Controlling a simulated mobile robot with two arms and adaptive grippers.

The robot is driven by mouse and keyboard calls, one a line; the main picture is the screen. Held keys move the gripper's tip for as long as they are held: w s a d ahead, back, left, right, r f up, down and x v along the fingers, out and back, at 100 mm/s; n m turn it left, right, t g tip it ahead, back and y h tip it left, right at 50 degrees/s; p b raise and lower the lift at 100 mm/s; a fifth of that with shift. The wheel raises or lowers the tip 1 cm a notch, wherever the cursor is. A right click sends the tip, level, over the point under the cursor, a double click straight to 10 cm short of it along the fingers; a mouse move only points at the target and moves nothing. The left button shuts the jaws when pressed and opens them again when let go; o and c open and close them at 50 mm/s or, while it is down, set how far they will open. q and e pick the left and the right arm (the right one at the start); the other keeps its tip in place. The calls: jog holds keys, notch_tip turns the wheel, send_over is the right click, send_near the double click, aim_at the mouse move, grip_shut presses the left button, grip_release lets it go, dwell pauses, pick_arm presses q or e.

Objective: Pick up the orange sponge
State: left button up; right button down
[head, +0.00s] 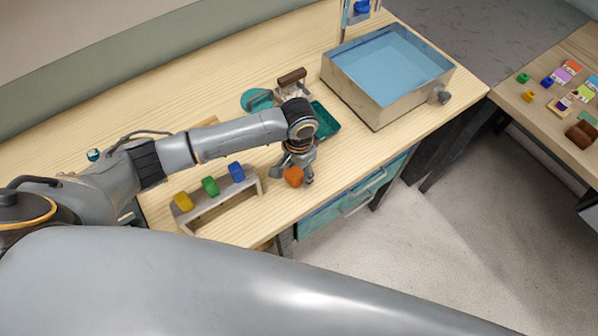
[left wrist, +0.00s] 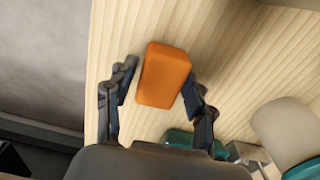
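The orange sponge (head: 294,176) is near the front edge of the wooden table in the head view. My left gripper (head: 301,174) is right at it, pointing down. In the left wrist view the sponge (left wrist: 164,75) sits between the two dark fingers of the left gripper (left wrist: 160,88). The fingers are spread, with a narrow gap showing on the left side. The right finger is close to the sponge; whether it touches cannot be told. My right gripper is not in view.
A small rack (head: 222,200) with yellow, green and blue pieces stands left of the sponge. A dark green tray (head: 325,122) lies behind the gripper. A large basin (head: 378,112) stands at the back right. A drawer unit (head: 345,199) is below the table's front edge.

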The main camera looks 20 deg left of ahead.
pick_arm(q)
jog(key=c, duration=0.3)
jog(key=shift+c, duration=0.9)
jog(key=shift+r, duration=0.4)
notch_tip(320, 180, up, 2)
jog(key=shift+w+r, duration=0.1)
jog(key=shift+r, duration=0.05)
jog(key=s+d+r+b, duration=0.2)
jog(key=s+r, duration=0.8)
jog(key=s, duration=0.4)
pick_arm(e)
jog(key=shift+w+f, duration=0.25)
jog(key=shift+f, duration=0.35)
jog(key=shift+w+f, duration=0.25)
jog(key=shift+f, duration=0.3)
